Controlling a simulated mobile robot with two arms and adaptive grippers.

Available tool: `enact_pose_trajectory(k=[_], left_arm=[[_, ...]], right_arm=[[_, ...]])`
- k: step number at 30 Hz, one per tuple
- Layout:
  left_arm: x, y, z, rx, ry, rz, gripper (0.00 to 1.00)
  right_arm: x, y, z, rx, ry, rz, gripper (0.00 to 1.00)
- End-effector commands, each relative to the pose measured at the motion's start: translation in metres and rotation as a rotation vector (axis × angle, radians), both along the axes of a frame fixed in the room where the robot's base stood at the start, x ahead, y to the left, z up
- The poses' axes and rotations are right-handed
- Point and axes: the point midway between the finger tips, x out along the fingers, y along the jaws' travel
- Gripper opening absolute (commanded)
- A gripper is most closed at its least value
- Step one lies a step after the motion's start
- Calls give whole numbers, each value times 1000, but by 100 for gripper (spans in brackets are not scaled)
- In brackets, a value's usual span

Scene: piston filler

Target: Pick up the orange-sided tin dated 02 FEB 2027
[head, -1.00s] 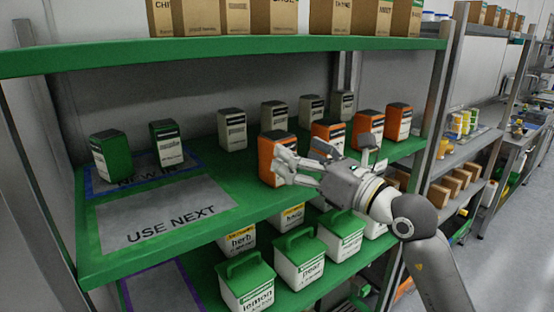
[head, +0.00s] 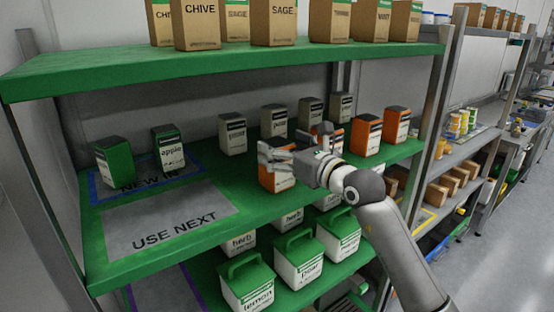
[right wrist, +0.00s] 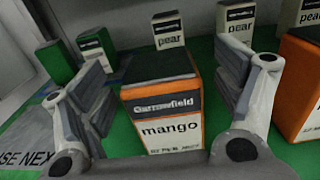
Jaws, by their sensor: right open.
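An orange-sided tin (head: 276,180) with a black lid stands upright at the front of the green middle shelf (head: 250,200). In the right wrist view it is a tin (right wrist: 165,125) with a white front reading "mango". Its small bottom line of date print is too blurred to read surely. My right gripper (head: 280,153) is open at this tin and hides part of it. In the right wrist view my right gripper's fingers (right wrist: 165,88) stand on both sides of the tin. Other orange-sided tins (head: 366,134) stand behind to the right, one partly hidden. My left gripper is not in view.
Grey pear tins (head: 273,121) stand behind. Green tins (head: 168,148) stand on the left by a "USE NEXT" mat (head: 165,225). Boxes (head: 273,22) line the shelf above; lidded green-and-white tubs (head: 297,258) stand below. A metal post (head: 437,100) rises on the right.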

Motion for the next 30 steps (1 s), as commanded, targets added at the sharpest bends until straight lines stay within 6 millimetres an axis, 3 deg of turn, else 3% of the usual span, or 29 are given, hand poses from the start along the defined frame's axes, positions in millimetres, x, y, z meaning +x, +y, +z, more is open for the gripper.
enact_pose_trajectory(k=[6, 15, 30], left_arm=[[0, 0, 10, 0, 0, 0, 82], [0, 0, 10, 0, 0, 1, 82], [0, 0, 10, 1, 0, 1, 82]], right_arm=[[16, 13, 1, 1, 1, 1, 86], [18, 14, 0, 0, 0, 1, 84], [18, 14, 0, 0, 0, 1, 20]])
